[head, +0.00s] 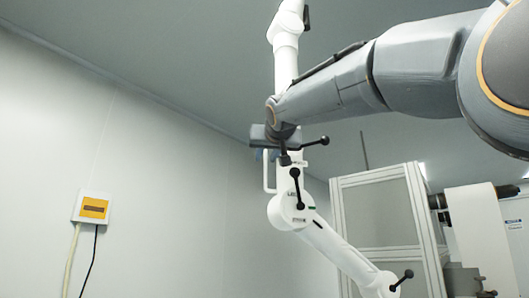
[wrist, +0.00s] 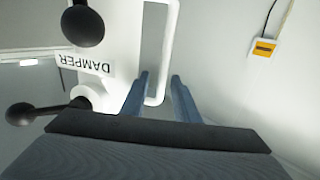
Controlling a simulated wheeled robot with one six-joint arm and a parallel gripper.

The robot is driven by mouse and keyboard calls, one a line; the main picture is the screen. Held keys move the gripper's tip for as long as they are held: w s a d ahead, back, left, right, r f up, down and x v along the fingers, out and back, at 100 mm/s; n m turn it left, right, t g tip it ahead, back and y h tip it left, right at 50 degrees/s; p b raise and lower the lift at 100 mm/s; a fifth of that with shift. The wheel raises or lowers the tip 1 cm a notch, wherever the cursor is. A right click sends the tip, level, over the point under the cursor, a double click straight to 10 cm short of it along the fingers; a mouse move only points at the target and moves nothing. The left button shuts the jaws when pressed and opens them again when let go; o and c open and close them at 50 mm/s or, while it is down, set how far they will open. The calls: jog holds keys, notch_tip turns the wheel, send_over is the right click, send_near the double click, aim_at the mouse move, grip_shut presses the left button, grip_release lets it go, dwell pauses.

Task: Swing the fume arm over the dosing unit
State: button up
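The fume arm (head: 292,205) is white and jointed, with black knobs; it hangs from above and its lower link slants down to the right. Its white loop handle (head: 266,172) sticks out to the left, and it also shows in the wrist view (wrist: 168,48). My gripper (head: 267,155) is at this handle, largely hidden by my wrist in the head view. In the wrist view my two blue fingers (wrist: 160,77) are apart, with the end of the handle between or just beyond their tips; contact cannot be told. I cannot identify the dosing unit.
A framed cabinet with grey panels (head: 378,210) stands at the right, beside a white roll of web (head: 478,235) and machine parts. A yellow-labelled wall box (head: 93,207) with cables is on the left wall. A "DAMPER" label (wrist: 87,65) and black knobs (wrist: 82,26) lie close to my fingers.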

jog(key=shift+w, duration=0.3)
jog(key=shift+a, duration=0.1)
grip_shut()
jog(key=shift+a+f, duration=0.1)
